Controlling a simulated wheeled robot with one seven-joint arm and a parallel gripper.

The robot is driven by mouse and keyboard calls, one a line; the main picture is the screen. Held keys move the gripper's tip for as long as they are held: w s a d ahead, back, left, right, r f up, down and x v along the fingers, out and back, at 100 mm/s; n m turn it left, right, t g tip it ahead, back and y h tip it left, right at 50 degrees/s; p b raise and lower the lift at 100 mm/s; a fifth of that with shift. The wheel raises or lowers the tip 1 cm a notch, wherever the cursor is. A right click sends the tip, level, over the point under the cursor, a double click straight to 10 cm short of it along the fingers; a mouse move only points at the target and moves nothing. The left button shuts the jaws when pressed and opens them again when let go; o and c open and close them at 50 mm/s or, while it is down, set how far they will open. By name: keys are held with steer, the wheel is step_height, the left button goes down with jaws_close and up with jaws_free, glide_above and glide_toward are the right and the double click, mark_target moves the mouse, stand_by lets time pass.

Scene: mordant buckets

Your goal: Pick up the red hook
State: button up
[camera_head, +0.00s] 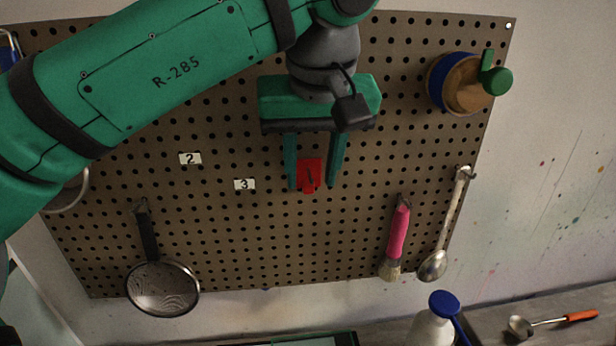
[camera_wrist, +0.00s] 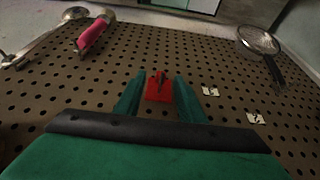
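The red hook (camera_head: 309,174) is on the brown pegboard (camera_head: 230,225), right of the small white label 3 (camera_head: 244,184). It also shows in the wrist view (camera_wrist: 158,88), between the far ends of the fingers. My gripper (camera_head: 311,184) points down in front of the board, with one green finger on each side of the hook. The fingers are apart, and in the head view a gap shows between the hook and the right finger. The left finger is close to the hook's edge; I cannot tell if it touches.
A strainer (camera_head: 162,287), a pink-handled brush (camera_head: 397,238) and a spoon (camera_head: 441,235) hang low on the board. A round container with a green knob (camera_head: 462,84) is at upper right. A blue-capped bottle (camera_head: 432,324) stands below. The board around the hook is clear.

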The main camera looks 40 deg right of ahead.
steer(key=shift+x, duration=0.9)
steer(key=shift+a, duration=0.1)
jaws_close()
steer(key=shift+w, duration=0.1)
